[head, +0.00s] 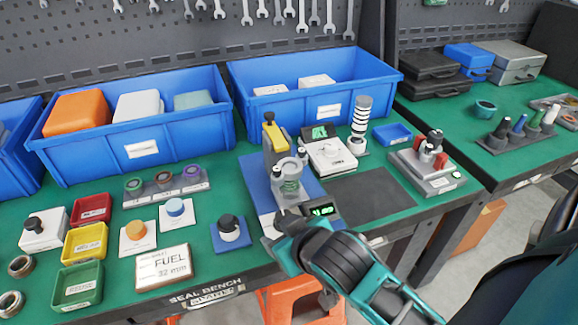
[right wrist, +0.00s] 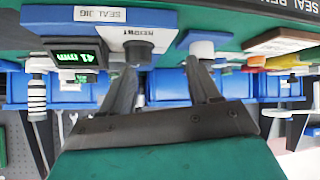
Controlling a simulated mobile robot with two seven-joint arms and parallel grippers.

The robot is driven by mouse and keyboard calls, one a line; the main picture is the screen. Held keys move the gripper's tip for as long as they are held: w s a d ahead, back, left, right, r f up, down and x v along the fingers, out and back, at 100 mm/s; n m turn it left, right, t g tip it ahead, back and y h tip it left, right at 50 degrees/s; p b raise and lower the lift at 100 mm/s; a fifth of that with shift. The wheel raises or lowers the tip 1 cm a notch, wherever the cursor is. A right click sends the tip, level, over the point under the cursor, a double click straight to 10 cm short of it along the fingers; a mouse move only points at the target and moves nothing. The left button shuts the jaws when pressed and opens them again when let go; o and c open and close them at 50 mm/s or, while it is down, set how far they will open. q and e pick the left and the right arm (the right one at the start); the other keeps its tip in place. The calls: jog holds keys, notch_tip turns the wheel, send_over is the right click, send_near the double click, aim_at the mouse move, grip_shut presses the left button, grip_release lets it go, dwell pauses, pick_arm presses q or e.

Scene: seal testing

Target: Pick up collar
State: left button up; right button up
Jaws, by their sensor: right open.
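Several ring-shaped parts could be the collar; I cannot tell which one is meant. Two brown metal rings (head: 20,265) lie at the far left of the green bench. Smaller green, purple and brown rings (head: 163,177) sit in a clear rack behind the middle. My right gripper (head: 276,216) is at the front edge of the seal jig (head: 257,184), partly hidden by its own wrist. In the right wrist view its two fingers (right wrist: 163,75) are apart with nothing between them, pointing toward the jig's front. My left gripper is not in view.
Blue bins (head: 180,145) line the back. A dark mat (head: 370,195) is bare.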

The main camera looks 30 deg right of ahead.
jog(key=w+a+r+n+t+y, duration=0.35)
jog(key=w+r+t, duration=0.2)
jog(key=r, duration=0.55)
jog(key=w+a+r+n+t+y, duration=0.25)
jog(key=w+a+r+t, duration=0.2)
jog(key=w+r, duration=0.4)
jog(key=s+a+r+n+g+y, duration=0.3)
jog(key=a+n+g+y, duration=0.2)
jog(key=n+g+y, duration=0.3)
jog(key=s+a+r+n+g+y, duration=0.2)
jog(key=a+n+g+y, duration=0.4)
jog(key=n, duration=0.3)
jog(key=m+g+h, duration=0.4)
jog(key=g+h, duration=0.2)
jog(key=h, duration=1.3)
send_near(288, 168)
jog(key=shift+a+f+b, duration=0.2)
jog(key=shift+f+b, duration=0.15)
jog(key=shift+f, duration=0.15)
jog(key=shift+a+f+b, duration=0.15)
jog(key=shift+f+b, duration=0.2)
jog(key=shift+f, duration=0.2)
jog(key=shift+d+f, duration=0.1)
jog(key=shift+f, duration=1.45)
jog(key=shift+d+f, duration=0.15)
jog(key=shift+f, duration=1.45)
